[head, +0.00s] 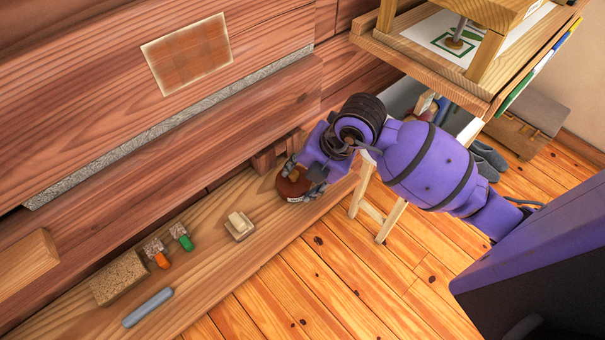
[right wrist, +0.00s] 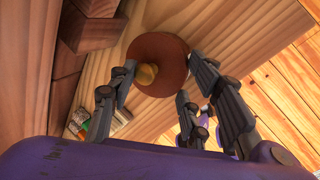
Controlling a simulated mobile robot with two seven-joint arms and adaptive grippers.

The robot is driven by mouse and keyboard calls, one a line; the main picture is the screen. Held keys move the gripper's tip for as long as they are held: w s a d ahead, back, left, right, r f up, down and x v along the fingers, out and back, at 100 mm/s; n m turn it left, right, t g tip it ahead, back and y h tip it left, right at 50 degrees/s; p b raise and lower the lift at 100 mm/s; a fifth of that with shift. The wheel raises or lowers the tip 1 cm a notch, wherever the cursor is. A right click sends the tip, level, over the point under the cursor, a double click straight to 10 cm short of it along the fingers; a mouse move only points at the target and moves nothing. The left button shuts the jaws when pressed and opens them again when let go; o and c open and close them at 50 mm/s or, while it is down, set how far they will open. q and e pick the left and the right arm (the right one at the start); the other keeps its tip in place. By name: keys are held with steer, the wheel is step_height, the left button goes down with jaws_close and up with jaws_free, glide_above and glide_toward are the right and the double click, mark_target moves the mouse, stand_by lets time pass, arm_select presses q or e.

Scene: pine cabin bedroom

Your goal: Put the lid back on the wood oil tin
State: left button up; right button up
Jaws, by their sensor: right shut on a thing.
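The reddish-brown round wood oil tin (head: 292,188) stands on the wooden bench, with a bit of pale label on its near side. In the right wrist view a reddish-brown disc with a yellowish knob, which looks like the lid (right wrist: 165,60), faces me. My right gripper (head: 302,180) is over the tin, its fingers closed around the disc; the fingers also show in the right wrist view (right wrist: 160,75). The hand hides part of the tin, and I cannot tell whether the lid is seated on it or held just above. My left gripper is not in view.
The plank wall rises behind. A wooden workbench (head: 400,50) stands right; floor lies in front.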

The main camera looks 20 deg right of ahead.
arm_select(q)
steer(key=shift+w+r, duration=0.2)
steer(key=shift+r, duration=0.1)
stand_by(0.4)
arm_select(e)
steer(key=o, duration=1.7)
steer(key=shift+r+p, duration=2)
steer(key=shift+r, duration=0.65)
steer(key=shift+r+p, duration=0.6)
steer(key=shift+r, duration=0.3)
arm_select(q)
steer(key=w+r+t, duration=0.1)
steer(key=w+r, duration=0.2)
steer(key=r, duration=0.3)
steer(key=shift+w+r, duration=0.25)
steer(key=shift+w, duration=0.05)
